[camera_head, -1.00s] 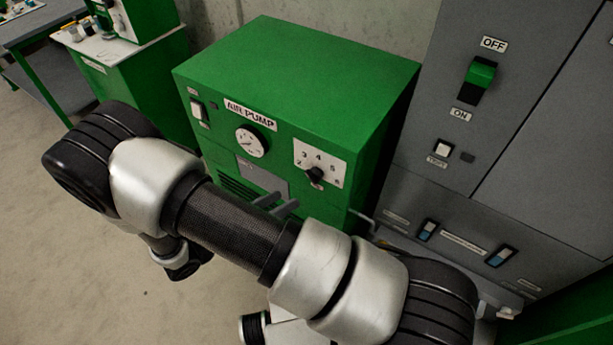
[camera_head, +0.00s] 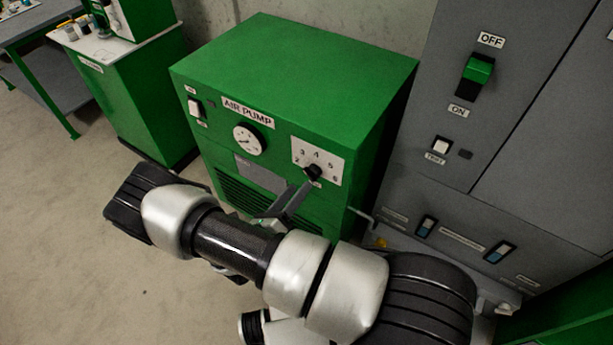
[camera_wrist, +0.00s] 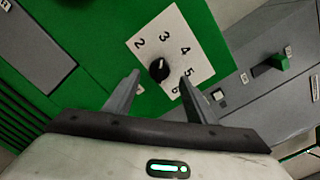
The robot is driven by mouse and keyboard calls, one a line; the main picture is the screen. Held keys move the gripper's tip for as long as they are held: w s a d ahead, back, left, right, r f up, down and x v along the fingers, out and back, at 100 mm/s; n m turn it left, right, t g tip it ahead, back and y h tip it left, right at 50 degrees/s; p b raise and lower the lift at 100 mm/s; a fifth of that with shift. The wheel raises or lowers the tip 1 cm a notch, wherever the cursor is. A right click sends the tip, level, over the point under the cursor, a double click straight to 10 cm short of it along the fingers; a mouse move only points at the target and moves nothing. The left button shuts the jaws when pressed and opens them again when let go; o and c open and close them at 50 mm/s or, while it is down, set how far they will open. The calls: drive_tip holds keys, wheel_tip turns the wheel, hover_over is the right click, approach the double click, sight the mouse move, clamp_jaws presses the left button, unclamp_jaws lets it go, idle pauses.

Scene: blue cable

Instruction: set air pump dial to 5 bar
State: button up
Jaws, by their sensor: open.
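The green air pump (camera_head: 290,60) stands against the wall, with a round gauge (camera_head: 249,139) on its front. To the right of the gauge is a white scale plate (camera_head: 332,156) marked 2 to 6. The black dial (camera_head: 313,172) sits at the plate's lower middle. In the wrist view the dial (camera_wrist: 159,70) shows whole, and a light mark on it points roughly toward the 4. My gripper (camera_wrist: 163,82) is open, its two grey fingers apart on either side below the dial, not closed on it. In the head view my gripper (camera_head: 296,196) is just below the dial.
A grey cabinet (camera_head: 480,150) with a green-handled OFF/ON switch (camera_head: 477,76) stands close on the right. A white power switch (camera_head: 195,107) is at the pump's left. A green cabinet (camera_head: 130,105) stands farther left. The floor (camera_head: 60,220) at left is clear.

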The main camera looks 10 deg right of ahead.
sight(308, 176)
drive_tip(key=x, duration=0.6)
drive_tip(key=c, duration=1)
drive_tip(key=shift+c, duration=0.2)
